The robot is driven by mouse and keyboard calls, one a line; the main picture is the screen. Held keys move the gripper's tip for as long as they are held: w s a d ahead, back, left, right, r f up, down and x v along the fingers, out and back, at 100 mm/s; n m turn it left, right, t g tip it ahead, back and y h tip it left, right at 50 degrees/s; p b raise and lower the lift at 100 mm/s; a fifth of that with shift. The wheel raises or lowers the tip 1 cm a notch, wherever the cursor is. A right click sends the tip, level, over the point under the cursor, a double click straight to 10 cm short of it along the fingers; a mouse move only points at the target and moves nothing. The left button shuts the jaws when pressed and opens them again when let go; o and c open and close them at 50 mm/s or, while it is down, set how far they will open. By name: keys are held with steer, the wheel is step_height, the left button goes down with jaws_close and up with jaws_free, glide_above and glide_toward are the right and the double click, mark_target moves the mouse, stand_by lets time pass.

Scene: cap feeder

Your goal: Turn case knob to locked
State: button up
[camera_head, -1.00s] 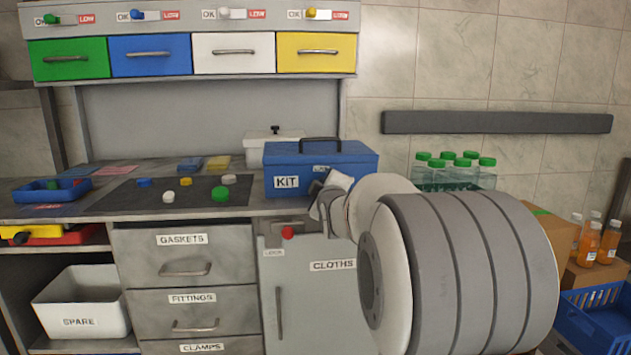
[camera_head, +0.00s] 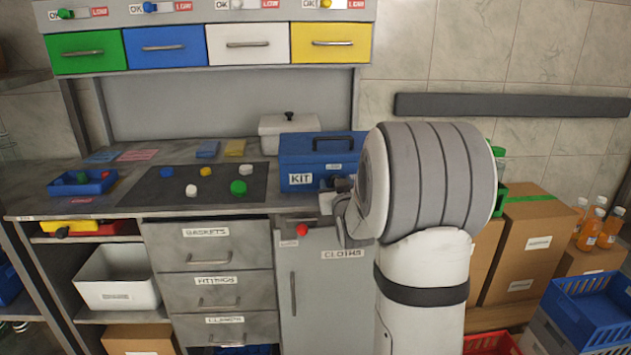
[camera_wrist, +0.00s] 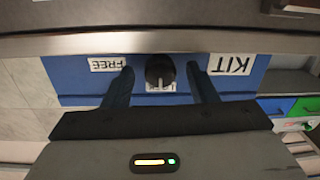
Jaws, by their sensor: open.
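The blue case (camera_head: 290,155) marked KIT stands on the counter, upright, with a dark handle on top. In the wrist view its front (camera_wrist: 70,78) appears upside down, with KIT and FREE labels. The case's dark round knob (camera_wrist: 160,68) lies between the two fingers of my gripper (camera_wrist: 162,82), with a gap on each side. A pale mark shows on the knob, and a small label behind it is partly covered. My gripper is open and faces the case front. In the head view my arm hides the knob and part of the case.
A white lidded box (camera_head: 275,135) stands behind the case. A dark mat (camera_head: 215,190) with several coloured caps lies to its left. The CLOTHS cabinet (camera_head: 312,285), with a red knob (camera_head: 302,229), is below the counter. Cardboard boxes (camera_head: 530,245) stand at right.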

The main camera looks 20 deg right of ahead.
steer(key=m+p, duration=0.4)
steer(key=p, duration=0.1)
steer(key=m+p, duration=0.2)
steer(key=p, duration=0.1)
steer(key=shift+r+t, duration=0.3)
steer(key=s+a+r+n+g+y+p, duration=0.1)
steer(key=s+a+r+n+g+p, duration=0.1)
steer(key=s, duration=0.6)
steer(key=s+a+r+n+g+y+p, duration=0.1)
steer(key=s+a+r+g+p, duration=0.4)
steer(key=s+a, duration=0.3)
steer(key=s+a+r+n+g+y+p, duration=0.1)
steer(key=s+a+r+n+g+p, duration=0.1)
steer(key=s, duration=0.7)
steer(key=a+r+g+p, duration=0.1)
steer(key=a+g, duration=0.1)
steer(key=a, duration=0.1)
steer(key=shift+s+a+r+n+g+p, duration=0.2)
steer(key=shift+a+r+n+g+p, duration=0.1)
steer(key=shift+a+r+p, duration=0.1)
steer(key=shift+y, duration=0.3)
steer(key=s+a+n+g, duration=0.2)
steer(key=s+g, duration=0.1)
steer(key=s, duration=0.6)
steer(key=shift+s+a+r+y, duration=0.2)
steer(key=shift+a+r+y, duration=0.1)
steer(key=shift+a+r, duration=0.15)
